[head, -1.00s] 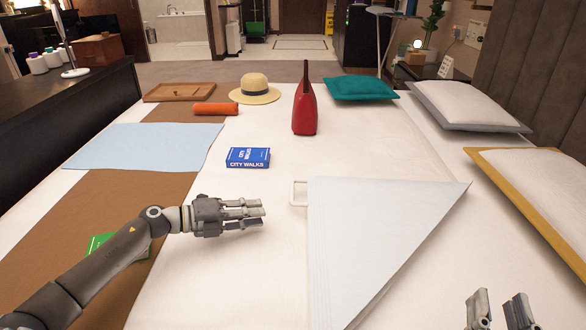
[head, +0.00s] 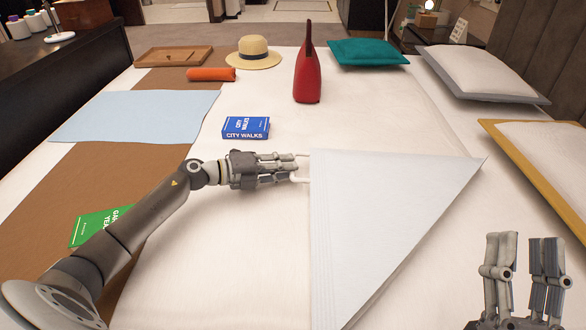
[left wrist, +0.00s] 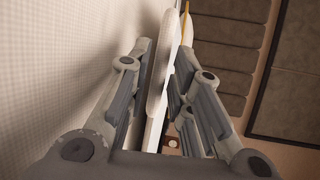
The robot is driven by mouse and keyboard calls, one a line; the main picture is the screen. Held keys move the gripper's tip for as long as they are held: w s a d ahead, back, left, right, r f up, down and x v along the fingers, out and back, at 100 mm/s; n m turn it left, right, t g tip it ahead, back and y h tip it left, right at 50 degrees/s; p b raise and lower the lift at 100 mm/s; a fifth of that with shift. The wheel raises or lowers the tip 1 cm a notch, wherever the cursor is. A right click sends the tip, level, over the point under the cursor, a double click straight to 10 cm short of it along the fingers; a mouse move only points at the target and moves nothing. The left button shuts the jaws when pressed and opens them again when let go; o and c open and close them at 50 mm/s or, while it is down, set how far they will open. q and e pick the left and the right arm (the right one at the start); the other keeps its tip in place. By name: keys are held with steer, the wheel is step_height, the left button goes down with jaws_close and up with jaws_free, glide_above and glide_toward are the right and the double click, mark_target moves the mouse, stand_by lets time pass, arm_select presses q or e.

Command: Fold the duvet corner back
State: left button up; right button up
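The duvet's pale grey-blue triangular flap (head: 385,215) lies on the white bed, its layered edge on the left and its point on the right. A small white loop handle (head: 304,180) sticks out from its upper left corner. My left gripper (head: 296,168) is at this handle, fingers pointing right. In the left wrist view, the white handle (left wrist: 159,85) runs between the left gripper's spread fingers (left wrist: 160,95); firm contact on both sides is not clear. My right gripper (head: 523,240) is open and empty at the lower right, fingers pointing up the picture.
Pillows (head: 482,72) line the right side. A green book (head: 90,228) lies partly behind my left arm.

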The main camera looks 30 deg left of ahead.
arm_select(q)
steer(key=shift+x, duration=1.35)
arm_select(e)
steer(key=shift+s+d+r+t, duration=0.1)
steer(key=shift+s+r+t, duration=0.65)
steer(key=shift+r, duration=0.2)
arm_select(q)
jaws_close()
